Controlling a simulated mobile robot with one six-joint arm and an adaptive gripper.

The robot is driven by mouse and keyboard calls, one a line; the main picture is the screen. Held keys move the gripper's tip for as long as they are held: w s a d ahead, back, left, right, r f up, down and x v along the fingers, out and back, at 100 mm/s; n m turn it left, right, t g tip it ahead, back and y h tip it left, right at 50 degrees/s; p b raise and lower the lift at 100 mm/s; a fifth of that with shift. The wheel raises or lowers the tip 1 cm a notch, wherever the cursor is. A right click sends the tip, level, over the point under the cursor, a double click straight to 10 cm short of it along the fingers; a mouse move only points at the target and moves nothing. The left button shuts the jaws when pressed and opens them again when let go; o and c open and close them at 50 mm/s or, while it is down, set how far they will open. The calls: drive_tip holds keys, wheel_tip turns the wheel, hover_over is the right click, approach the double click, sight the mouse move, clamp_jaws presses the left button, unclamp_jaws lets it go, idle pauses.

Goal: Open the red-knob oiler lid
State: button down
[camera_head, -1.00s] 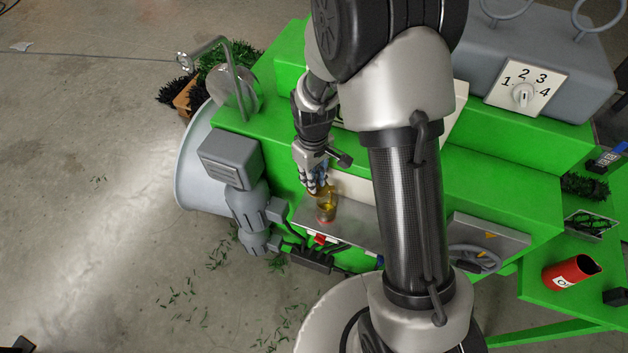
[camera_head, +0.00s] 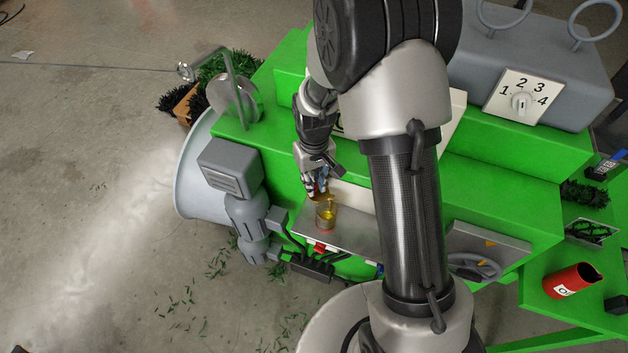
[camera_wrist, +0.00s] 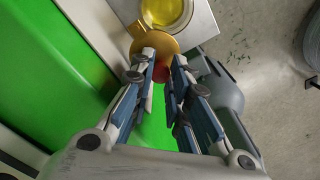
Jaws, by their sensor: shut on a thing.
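The oiler (camera_head: 326,216) is a small clear cup with yellow oil on the metal ledge of the green machine. In the wrist view its round cup (camera_wrist: 167,10) shows yellow oil at the top. The gold lid (camera_wrist: 150,40) stands to the near side of the cup, and the oil shows uncovered beside it. The red knob (camera_wrist: 160,72) is on the lid, between my fingers and partly hidden by them. My gripper (camera_wrist: 163,62) is shut on the red knob. In the head view my gripper (camera_head: 318,188) is just behind the oiler.
A grey motor (camera_head: 230,165) stands left of the ledge. Green machine panels rise behind it. A red can (camera_head: 572,279) and a handwheel (camera_head: 474,266) are to the right. Open floor lies at the left.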

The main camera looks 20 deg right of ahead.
drive_tip(key=c, duration=1.5)
unclamp_jaws()
drive_tip(key=shift+a, duration=0.1)
